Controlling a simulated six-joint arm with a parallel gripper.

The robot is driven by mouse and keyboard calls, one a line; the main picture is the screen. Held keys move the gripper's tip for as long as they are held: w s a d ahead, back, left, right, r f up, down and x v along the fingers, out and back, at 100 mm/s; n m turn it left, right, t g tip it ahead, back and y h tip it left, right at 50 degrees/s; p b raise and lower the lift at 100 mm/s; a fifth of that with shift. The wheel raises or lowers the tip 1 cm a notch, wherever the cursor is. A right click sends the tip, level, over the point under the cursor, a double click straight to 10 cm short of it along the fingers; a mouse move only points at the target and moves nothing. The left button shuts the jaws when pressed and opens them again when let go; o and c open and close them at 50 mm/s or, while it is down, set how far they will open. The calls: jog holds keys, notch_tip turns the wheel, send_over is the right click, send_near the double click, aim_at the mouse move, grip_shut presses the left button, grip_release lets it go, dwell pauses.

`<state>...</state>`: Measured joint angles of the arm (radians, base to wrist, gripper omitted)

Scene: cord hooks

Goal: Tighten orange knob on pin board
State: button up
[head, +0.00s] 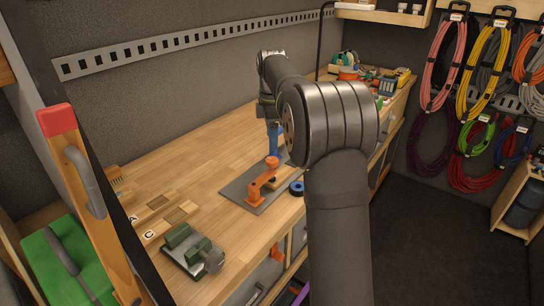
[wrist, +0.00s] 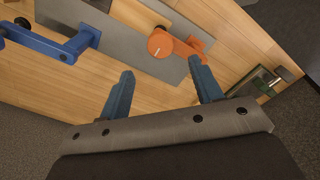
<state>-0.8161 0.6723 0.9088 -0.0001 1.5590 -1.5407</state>
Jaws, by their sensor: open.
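The orange knob (wrist: 160,43) is a round disc with a white line across it, at one end of an orange arm (wrist: 189,46) on the grey board (wrist: 128,38) in the wrist view. My gripper (wrist: 162,80) is open and empty. Its blue fingers stand wide apart, with the knob beyond the gap between their tips. In the head view the gripper (head: 275,140) is partly hidden behind my arm.
A green clamp-like device (head: 190,248) stands at the bench's near end. Tools (head: 370,78) crowd the far end.

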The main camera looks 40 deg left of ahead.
aim_at(272, 159)
notch_tip(272, 159, down, 8)
jog(key=shift+r, duration=0.1)
jog(key=shift+c, duration=0.5)
jog(key=c, duration=0.9)
